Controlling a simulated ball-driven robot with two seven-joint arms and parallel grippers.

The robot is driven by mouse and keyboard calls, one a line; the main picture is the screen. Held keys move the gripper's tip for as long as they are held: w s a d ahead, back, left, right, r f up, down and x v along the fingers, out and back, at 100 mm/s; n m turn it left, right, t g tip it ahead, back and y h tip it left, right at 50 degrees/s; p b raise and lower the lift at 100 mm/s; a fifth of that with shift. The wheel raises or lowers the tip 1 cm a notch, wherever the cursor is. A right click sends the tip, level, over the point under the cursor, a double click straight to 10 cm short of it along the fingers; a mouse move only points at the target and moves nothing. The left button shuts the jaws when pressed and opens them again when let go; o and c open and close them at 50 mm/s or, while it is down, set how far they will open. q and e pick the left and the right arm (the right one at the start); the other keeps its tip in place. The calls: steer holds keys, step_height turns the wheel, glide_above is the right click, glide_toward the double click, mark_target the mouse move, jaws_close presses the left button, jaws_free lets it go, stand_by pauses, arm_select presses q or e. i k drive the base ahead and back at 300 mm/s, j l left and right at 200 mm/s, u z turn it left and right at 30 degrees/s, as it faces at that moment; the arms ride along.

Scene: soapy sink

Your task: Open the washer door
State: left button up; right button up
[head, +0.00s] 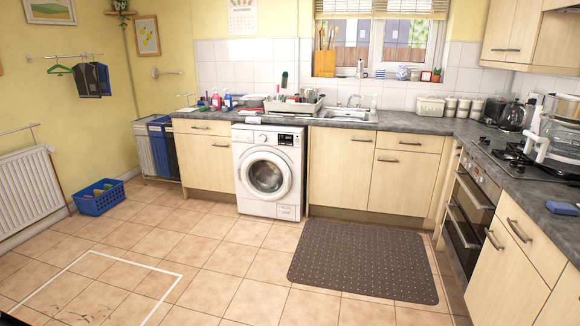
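A white front-loading washer (268,207) stands under the counter at the back, between wooden cabinets, some way across the floor from me. Its round door (264,175), with a pale ring and dark glass, looks shut. A dark panel sits at the top right of its front. Neither of my grippers shows in the head view. A small dark shape at the bottom left corner is too cut off to tell.
A dark dotted mat (362,262) lies on the tiles right of the washer. A blue basket (100,199) stands at the left near the radiator (25,190). Oven and cabinets line the right. The tiled floor before the washer is clear, with a white outline (130,260) at lower left.

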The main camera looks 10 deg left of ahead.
mark_target(244, 172)
steer(key=i+j+u, duration=0.15)
steer(key=i+u, duration=0.15)
steer(key=i, duration=0.85)
steer(key=i+l+u, duration=0.1)
steer(key=i+u, duration=0.2)
steer(key=i, duration=0.9)
steer(key=i+j+u, duration=0.25)
steer(key=i, duration=0.5)
steer(key=i+j+u, duration=0.1)
steer(key=i+u, duration=0.15)
steer(key=i, duration=0.5)
steer(key=i+l+u, duration=0.2)
steer(key=i, duration=0.55)
steer(key=i+u, duration=0.25)
steer(key=i, duration=0.55)
steer(key=i+u, duration=0.25)
steer(key=i, duration=0.45)
steer(key=i+l+u, duration=0.2)
steer(key=i, duration=0.55)
steer(key=i+z, duration=0.25)
steer(key=i, duration=0.25)
steer(key=i+j+z, duration=0.3)
steer(key=i, duration=0.2)
steer(key=i+z, duration=0.6)
steer(key=z, duration=3.45)
steer(key=i+l, duration=0.05)
